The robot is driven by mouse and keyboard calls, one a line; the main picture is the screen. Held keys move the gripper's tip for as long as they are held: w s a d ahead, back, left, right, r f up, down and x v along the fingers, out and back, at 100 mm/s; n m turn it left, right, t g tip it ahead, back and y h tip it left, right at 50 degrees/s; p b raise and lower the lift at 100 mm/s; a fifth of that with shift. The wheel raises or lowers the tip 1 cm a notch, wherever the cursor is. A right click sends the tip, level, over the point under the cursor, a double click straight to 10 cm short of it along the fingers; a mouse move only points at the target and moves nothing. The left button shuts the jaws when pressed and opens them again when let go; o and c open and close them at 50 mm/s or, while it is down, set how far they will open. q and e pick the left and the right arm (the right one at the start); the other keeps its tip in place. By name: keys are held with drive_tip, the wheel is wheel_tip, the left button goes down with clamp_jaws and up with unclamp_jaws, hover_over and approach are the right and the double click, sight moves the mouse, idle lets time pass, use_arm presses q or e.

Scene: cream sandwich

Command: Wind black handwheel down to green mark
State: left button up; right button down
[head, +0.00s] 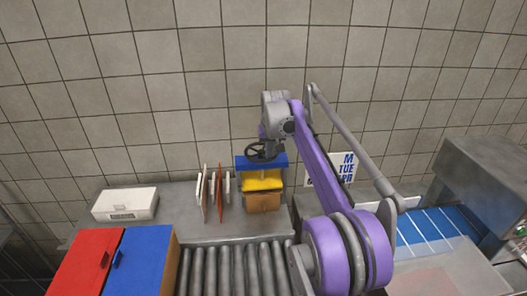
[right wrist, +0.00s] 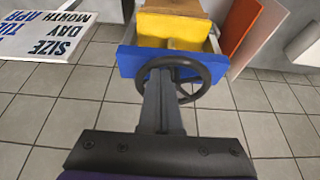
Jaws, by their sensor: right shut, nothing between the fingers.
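The black handwheel (head: 250,152) sits on top of a press-like unit with a blue top plate (head: 277,161), in the middle of the head view. In the right wrist view the handwheel (right wrist: 207,84) shows as a ring with spokes in front of the blue plate (right wrist: 132,62). My right gripper (right wrist: 160,72) is shut and empty, its fingertips at the wheel's rim; I cannot tell whether they touch it. In the head view my right gripper (head: 264,132) is just above the wheel, partly hidden by its own arm. No green mark can be made out. My left gripper is out of view.
Upright boards (head: 204,195), white and orange, stand left of the press. A white box (head: 125,204) is farther left. A printed sign (head: 344,167) stands right, near a blue conveyor (head: 430,227). Rollers (head: 240,268) and red and blue cabinets (head: 85,262) are in front.

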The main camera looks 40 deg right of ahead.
sight(252, 156)
drive_tip(key=shift+w+a, duration=0.25)
drive_tip(key=shift+a, duration=0.8)
drive_tip(key=shift+w+a, duration=0.65)
drive_tip(key=shift+a, duration=0.2)
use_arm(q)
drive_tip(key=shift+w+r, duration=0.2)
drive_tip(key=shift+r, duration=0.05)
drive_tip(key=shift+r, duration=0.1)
use_arm(e)
drive_tip(key=shift+w, duration=0.1)
drive_tip(key=shift+w+a+p, duration=0.4)
drive_tip(key=shift+w+a, duration=0.05)
drive_tip(key=shift+w, duration=0.2)
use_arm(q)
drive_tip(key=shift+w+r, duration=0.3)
use_arm(e)
drive_tip(key=shift+w, duration=0.25)
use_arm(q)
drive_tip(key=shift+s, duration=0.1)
